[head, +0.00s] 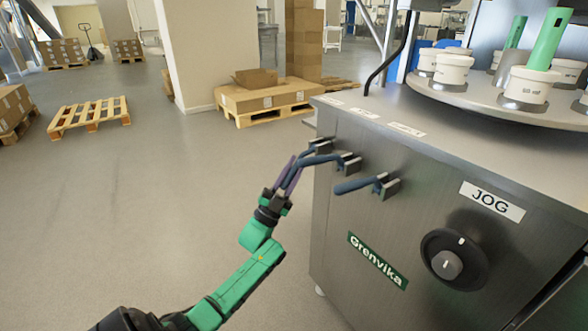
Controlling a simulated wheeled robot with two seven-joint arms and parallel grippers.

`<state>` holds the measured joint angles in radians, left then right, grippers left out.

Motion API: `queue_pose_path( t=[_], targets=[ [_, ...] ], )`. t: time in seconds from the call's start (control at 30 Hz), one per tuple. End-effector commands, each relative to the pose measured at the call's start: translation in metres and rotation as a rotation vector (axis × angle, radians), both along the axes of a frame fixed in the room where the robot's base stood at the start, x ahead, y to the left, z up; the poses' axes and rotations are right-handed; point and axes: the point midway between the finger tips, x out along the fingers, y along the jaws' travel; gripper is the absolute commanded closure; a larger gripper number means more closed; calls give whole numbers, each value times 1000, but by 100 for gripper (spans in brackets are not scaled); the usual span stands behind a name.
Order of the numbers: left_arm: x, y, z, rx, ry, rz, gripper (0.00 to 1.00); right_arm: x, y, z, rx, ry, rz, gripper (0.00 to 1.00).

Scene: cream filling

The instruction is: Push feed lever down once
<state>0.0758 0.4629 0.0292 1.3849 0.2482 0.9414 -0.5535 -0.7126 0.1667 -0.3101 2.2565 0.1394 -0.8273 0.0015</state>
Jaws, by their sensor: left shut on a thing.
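The steel machine (335,230) has several blue-handled levers on its left side. The nearest lever (355,186) sticks out to the left and is free. The middle lever (325,159) and the farthest lever (310,149) lie close together in the picture. My left gripper (289,172), with purple fingers, is shut on a blue lever at the handle ends of these two. I cannot tell for sure which of the two it holds, and the fingers hide part of the handles. The lever labels (406,129) are too small to read. My right gripper is not in view.
A black knob (454,259) under a JOG sign (492,201) is on the machine's front. A round table (480,98) on top carries white tubs (530,86) and green tubes (549,40). Pallets stand farther back. The floor left of the machine is clear.

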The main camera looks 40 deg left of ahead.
Motion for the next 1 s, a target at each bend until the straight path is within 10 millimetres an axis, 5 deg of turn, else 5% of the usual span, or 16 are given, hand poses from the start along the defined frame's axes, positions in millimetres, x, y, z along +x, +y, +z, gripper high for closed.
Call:
queue_pose_path(
  t=[0.03,0.07,0.13,0.57,1.0],
  targets=[
    [0,-1,-1,-3,0,-4,100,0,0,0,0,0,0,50],
    [0,-1,-1,-3,0,-4,68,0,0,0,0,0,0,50],
    [0,-1,-1,-3,0,-3,47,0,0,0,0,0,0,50],
    [-5,0,-7,-1,3,-1,47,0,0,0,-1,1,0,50],
    [-81,11,-94,-1,4,-1,47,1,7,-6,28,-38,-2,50]
  ],
)
